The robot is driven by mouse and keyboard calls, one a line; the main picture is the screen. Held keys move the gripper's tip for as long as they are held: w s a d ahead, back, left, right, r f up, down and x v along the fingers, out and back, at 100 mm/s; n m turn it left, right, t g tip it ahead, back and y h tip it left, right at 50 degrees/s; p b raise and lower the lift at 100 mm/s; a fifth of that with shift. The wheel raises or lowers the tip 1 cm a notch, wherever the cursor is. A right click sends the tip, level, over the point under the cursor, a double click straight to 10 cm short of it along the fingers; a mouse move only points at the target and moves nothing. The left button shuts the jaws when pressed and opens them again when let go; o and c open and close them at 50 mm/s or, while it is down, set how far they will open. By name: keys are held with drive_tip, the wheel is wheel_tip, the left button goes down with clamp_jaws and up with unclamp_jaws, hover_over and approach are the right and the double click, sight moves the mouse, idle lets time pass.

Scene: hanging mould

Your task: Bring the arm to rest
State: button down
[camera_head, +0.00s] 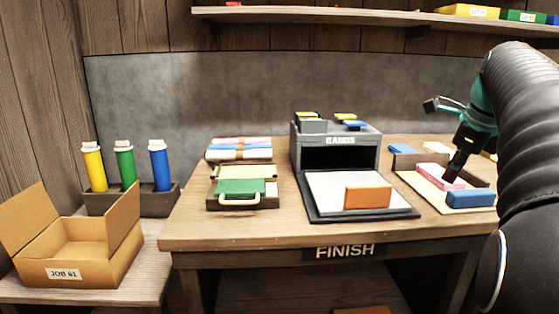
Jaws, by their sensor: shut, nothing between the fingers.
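My gripper (452,175) is at the right of the head view, pointing down over a pale board (425,185) on the wooden bench. Its fingers are shut. The tips are at or just above a pink block (438,176) on that board; I cannot tell whether they touch it. My arm comes in from the right edge and hides the bench's right end.
A blue block (470,198) lies close by my gripper. A shelf (350,15) runs above. An open carton (80,245) stands far left.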

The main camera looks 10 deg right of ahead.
drive_tip(key=s+a+f+n, duration=0.3)
drive_tip(key=a+f+n, duration=0.1)
drive_tip(key=a+n, duration=0.4)
drive_tip(key=s+a+f+n, duration=0.35)
drive_tip(key=a+n, duration=0.25)
drive_tip(key=a, duration=0.4)
drive_tip(key=s+a+f+n+t, duration=0.1)
drive_tip(key=s+a+f+n, duration=0.8)
drive_tip(key=f+n, duration=0.4)
drive_tip(key=shift+s+a+f+n, duration=0.15)
drive_tip(key=shift+s+f+n, duration=0.25)
drive_tip(key=shift+s+n, duration=0.55)
